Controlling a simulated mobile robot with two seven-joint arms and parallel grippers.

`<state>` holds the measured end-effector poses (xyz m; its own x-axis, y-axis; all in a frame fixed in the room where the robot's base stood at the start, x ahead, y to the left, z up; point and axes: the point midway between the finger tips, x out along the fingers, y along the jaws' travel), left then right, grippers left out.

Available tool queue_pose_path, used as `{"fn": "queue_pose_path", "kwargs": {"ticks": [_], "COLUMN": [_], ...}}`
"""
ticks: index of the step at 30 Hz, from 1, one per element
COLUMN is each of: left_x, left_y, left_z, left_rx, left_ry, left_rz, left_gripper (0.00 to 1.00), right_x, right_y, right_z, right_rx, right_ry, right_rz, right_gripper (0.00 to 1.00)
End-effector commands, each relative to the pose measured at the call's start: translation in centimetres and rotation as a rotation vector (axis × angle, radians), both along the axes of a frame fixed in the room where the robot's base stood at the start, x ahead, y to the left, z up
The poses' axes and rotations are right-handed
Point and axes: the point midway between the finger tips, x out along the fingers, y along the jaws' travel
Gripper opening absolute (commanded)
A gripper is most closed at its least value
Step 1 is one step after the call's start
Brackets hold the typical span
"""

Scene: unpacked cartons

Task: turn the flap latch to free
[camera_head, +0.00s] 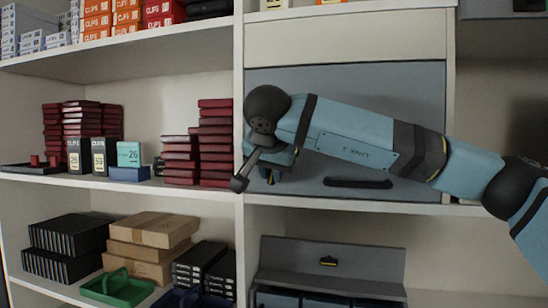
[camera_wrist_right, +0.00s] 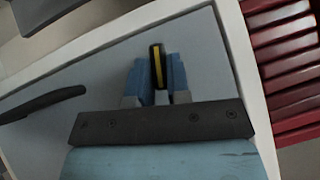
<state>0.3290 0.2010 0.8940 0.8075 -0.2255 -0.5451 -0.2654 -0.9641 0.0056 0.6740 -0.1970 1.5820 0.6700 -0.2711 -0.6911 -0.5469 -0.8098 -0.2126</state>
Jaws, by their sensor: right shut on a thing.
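The grey flap (camera_head: 400,95) closes the upper right compartment of the shelf and has a dark bar handle (camera_head: 358,183) near its lower edge. The flap (camera_wrist_right: 110,65) and its handle (camera_wrist_right: 42,103) also show in the right wrist view. The flap latch (camera_wrist_right: 157,66), black with a yellow stripe, sits between the blue fingers of my right gripper (camera_wrist_right: 155,80), which is shut on it. In the head view my right gripper (camera_head: 271,174) is at the flap's lower left corner, and my wrist hides most of the latch. My left gripper is not in view.
A white upright (camera_head: 239,90) stands close to the left of my right gripper. Beyond it are stacks of dark red boxes (camera_head: 215,140). Below, another grey flap (camera_head: 370,260) has its own yellow-marked latch (camera_head: 328,261). A green tray (camera_head: 118,288) sits lower left.

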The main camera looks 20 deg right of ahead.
Motion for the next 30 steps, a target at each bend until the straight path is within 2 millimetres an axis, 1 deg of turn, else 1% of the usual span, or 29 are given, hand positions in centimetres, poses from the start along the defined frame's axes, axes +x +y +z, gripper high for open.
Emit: {"fn": "queue_pose_path", "kwargs": {"ticks": [1, 10, 18, 29, 30], "left_x": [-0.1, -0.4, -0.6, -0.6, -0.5], "left_y": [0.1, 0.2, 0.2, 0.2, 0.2], "left_z": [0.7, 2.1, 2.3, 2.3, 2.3], "left_rx": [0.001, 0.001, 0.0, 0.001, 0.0], "left_ry": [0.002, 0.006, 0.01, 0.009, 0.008], "left_rz": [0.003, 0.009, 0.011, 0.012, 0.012], "left_gripper": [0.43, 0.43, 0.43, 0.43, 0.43], "right_x": [0.0, 0.1, 0.1, 0.1, 0.1], "right_y": [0.1, 0.2, 0.3, 0.2, 0.2], "right_z": [0.4, 0.2, 0.0, -0.1, -0.1], "right_rx": [-0.029, -0.15, -0.189, -0.192, -0.192], "right_ry": [0.02, 0.103, 0.129, 0.131, 0.131], "right_rz": [0.0, 0.0, 0.0, 0.001, 0.001], "right_gripper": [0.0, 0.0, 0.0, 0.0, 0.19]}}
